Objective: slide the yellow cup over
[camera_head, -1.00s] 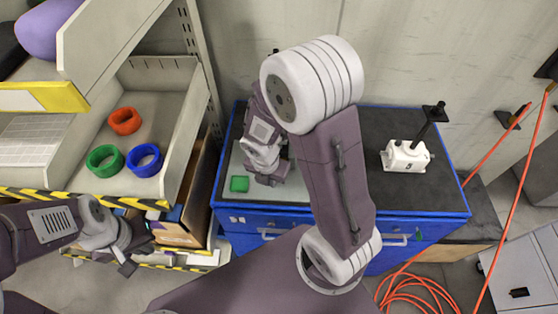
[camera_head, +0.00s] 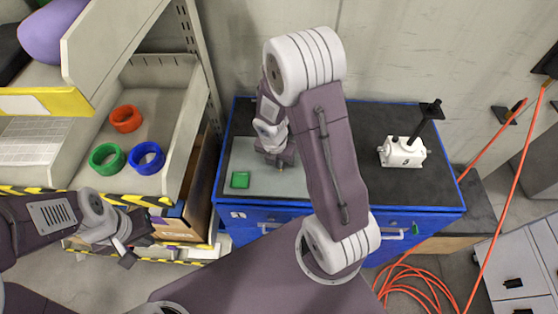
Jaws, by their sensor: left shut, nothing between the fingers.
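I see no yellow cup in this view. A white screw jack with a black handle (camera_head: 402,153) stands upright on the right part of the dark bench top. A small green block (camera_head: 240,179) lies on the grey mat (camera_head: 232,160) at the bench's left. My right gripper (camera_head: 281,161) is over the mat, right of and beyond the green block; my own arm partly covers it, and its fingers are too hidden to judge. My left gripper (camera_head: 133,246) is shut and empty, low in front of the shelf, away from the bench.
The blue bench (camera_head: 440,207) has drawers in front. A purple object (camera_head: 45,33) lies higher up. Orange hose (camera_head: 420,287) coils on the floor.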

